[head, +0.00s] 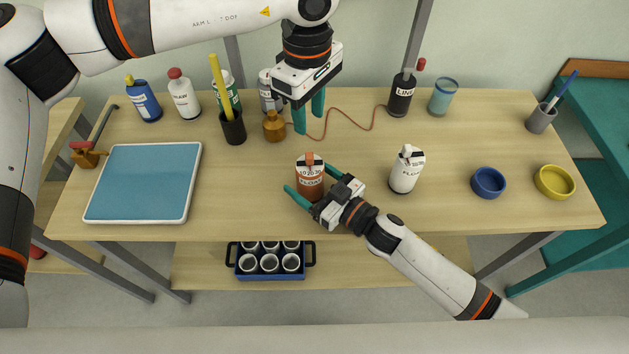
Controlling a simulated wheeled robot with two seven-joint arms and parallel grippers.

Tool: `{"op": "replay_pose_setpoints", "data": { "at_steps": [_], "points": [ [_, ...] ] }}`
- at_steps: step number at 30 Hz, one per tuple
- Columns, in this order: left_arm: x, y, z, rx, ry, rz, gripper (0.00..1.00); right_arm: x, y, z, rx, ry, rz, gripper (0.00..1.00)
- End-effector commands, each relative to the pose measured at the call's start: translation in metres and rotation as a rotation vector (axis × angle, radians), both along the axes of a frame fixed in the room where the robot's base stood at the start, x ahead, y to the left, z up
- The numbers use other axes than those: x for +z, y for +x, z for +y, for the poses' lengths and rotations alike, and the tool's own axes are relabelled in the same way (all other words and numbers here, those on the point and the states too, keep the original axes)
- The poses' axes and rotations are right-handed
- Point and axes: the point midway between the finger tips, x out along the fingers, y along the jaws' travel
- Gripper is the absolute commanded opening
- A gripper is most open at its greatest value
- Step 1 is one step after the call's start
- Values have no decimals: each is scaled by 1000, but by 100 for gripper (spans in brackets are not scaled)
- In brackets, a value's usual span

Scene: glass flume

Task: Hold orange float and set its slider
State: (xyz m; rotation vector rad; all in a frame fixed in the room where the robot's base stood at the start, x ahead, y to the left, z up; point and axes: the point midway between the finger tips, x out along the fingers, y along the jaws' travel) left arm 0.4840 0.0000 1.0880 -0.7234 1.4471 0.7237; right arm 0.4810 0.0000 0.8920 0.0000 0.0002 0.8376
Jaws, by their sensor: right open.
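The orange float (309,188) stands upright on the wooden table, with a numbered white scale band and an orange and black slider (309,160) at its top. My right gripper (312,185) is open, with one teal finger left of the float and the other to its right. Whether the fingers touch it, I cannot tell. My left gripper (309,113) is above and behind the float, pointing down, its two fingers apart with nothing between them. A white float (403,180) with a black slider stands to the right.
A blue-topped tray (196,180) lies at left. Bottles, a dark pencil cup (233,128) and a brown jar (274,127) stand at the back. A black line bottle (399,103) trails a red-brown cord. A blue bowl (488,184) and yellow bowl (554,183) sit at right.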

Motion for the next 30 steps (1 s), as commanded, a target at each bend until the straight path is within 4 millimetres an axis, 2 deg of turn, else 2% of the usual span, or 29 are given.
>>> {"op": "replay_pose_setpoints", "data": {
  "at_steps": [2,3,12,13,20,25,30],
  "points": [
    [0,0,0,0,0,0,36,0,0,0,0,0,0,77],
    [0,0,0,0,0,0,36,0,0,0,0,0,0,74],
    [0,0,0,0,0,0,36,0,0,0,0,0,0,26],
    [0,0,0,0,0,0,40,0,0,0,0,0,0,26],
    [-11,-9,-7,5,-108,72,40,0,0,0,0,0,0,25],
    [-24,-22,-15,46,-346,206,40,0,0,0,0,0,0,25],
    [-32,-26,-9,140,-605,316,40,0,0,0,0,0,0,25]
  ]
}}
